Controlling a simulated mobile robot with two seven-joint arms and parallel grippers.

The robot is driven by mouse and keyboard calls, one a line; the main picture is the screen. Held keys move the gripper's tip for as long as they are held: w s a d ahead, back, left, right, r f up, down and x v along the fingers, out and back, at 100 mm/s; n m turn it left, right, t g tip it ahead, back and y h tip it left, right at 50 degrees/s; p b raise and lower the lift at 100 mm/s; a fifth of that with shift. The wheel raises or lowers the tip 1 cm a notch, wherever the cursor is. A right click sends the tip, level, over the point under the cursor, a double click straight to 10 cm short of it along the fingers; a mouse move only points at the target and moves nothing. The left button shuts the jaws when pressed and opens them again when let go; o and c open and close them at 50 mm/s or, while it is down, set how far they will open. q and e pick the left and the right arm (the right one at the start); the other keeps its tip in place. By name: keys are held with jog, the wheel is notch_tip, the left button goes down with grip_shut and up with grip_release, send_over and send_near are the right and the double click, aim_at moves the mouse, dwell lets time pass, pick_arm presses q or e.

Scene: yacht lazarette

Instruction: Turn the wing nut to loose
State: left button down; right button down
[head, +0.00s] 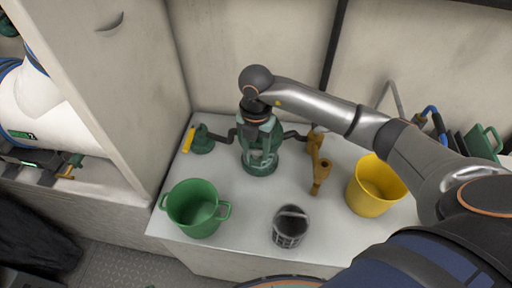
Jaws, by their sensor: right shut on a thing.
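A green strainer housing (262,158) with a clear-looking body stands upright on the white bench, with dark pipe elbows on both sides. My right arm reaches in from the right and bends down over it. My right gripper (257,116) points down at the top of the housing and is shut on the wing nut there. The nut itself is hidden by the gripper, so its turn cannot be seen. My left gripper is not in view.
A green bucket (193,212), a dark mesh basket (290,228) and a yellow bucket (373,190) stand on the bench (250,228). A brass valve (319,165) is right of the housing. A green fitting with a yellow handle (200,141) is left.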

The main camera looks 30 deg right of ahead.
aim_at(255, 150)
jog(key=n+b, duration=0.2)
jog(key=n, duration=0.2)
jog(key=shift+w, duration=0.1)
jog(key=shift+a+n+b, duration=0.1)
jog(key=shift+n+b, duration=0.8)
jog(key=shift+n, duration=1.6)
jog(key=shift+r, duration=0.1)
jog(key=shift+c, duration=1.6)
grip_release()
notch_tip(255, 150, up, 12)
jog(key=shift+r, duration=0.2)
